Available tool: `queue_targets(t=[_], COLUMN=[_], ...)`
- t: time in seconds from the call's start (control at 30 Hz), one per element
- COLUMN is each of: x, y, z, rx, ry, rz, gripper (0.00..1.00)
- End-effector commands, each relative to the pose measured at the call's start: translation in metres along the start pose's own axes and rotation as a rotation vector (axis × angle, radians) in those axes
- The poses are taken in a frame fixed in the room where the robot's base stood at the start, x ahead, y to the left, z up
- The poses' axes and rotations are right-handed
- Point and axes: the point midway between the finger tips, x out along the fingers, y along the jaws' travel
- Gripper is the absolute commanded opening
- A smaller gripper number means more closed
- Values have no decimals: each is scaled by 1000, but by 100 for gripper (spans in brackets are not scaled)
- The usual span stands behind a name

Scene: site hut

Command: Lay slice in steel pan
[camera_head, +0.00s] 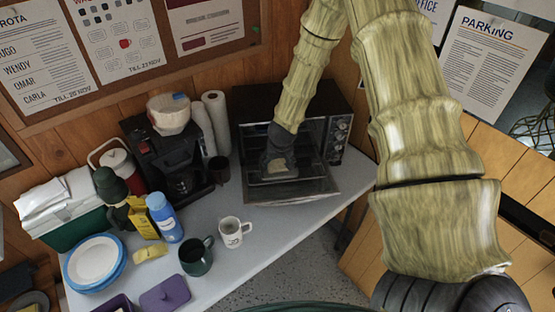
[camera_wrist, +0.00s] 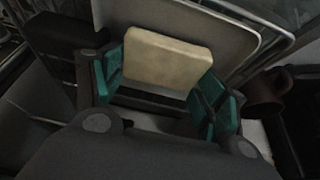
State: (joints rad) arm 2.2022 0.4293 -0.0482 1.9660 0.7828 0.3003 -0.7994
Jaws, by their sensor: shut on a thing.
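My gripper (camera_head: 279,160) is shut on a pale bread slice (camera_head: 282,168) over the open door of the toaster oven (camera_head: 258,125). In the wrist view the slice (camera_wrist: 168,58) sits between the teal finger pads of my gripper (camera_wrist: 163,82), with its broad face showing. Beyond it is a flat grey panel (camera_wrist: 205,27) with a rounded corner and a pale rim. I cannot tell whether this panel is the steel pan or the oven door, nor whether the slice touches it. No steel pan is clearly seen in the head view.
A dark mug (camera_head: 218,170) stands just left of the oven. A white mug (camera_head: 234,232) and a dark green mug (camera_head: 196,256) stand nearer. A coffee machine (camera_head: 165,150), paper rolls (camera_head: 216,122), a blue bottle (camera_head: 164,217) and plates (camera_head: 94,262) crowd the left side.

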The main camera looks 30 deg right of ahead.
Motion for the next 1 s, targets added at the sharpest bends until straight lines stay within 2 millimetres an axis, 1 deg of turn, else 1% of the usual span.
queue_targets(t=[0.43, 0.47, 0.5, 0.83, 1.0], x=[6, 5, 5, 4, -3], y=[0, 0, 0, 0, -1], z=[2, 2, 2, 2, 0], rx=[0, 1, 1, 1, -1], ry=[0, 1, 1, 1, 2], rz=[0, 0, 0, 0, -1], gripper=[53, 76, 82, 82, 82])
